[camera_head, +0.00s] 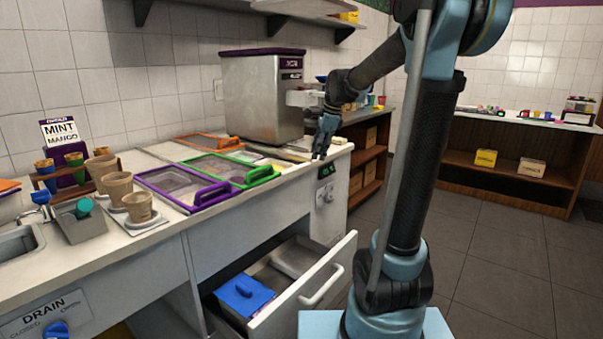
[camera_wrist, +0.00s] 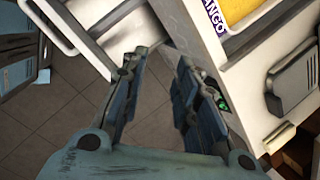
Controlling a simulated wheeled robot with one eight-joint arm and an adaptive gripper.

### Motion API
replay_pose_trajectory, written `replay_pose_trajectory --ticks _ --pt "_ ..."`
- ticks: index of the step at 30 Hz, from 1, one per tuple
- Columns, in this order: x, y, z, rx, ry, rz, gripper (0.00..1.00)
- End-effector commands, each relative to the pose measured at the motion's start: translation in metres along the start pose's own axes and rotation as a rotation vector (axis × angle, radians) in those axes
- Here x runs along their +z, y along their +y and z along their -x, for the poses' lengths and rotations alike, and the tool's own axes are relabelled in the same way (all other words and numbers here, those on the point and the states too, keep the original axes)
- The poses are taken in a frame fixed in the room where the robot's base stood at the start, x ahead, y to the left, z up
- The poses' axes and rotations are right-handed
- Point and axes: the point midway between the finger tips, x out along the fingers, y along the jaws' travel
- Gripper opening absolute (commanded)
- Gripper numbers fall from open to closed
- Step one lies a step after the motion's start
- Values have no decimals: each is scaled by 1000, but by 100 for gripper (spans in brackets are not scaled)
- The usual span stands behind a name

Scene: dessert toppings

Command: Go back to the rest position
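My gripper (camera_head: 323,146) hangs fingers-down at the right end of the counter, in front of the steel machine. In the wrist view my gripper (camera_wrist: 158,72) has its two fingers apart, with only floor tiles showing between them. It is open and empty. The rest position itself is not marked in either view.
A drawer (camera_head: 342,248) stands open below the counter, with a blue-lidded container (camera_head: 243,296) in it. The steel machine (camera_head: 262,98) and lidded bins (camera_head: 187,186) stand on the counter. Wooden shelves (camera_head: 513,162) line the back right. The tiled floor (camera_head: 490,265) is clear.

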Motion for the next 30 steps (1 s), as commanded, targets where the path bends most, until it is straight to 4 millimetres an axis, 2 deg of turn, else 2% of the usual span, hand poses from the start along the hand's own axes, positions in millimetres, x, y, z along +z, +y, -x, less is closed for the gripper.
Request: replay_pose_trajectory --ticks 1,7,14,23,30 --pt "-6 17 2 0 9 52 28" --pt "-28 78 7 6 47 295 28" --pt "-53 149 2 26 90 573 28" --pt "-83 239 -19 75 136 936 28" --pt "-105 307 -47 130 164 1222 28"
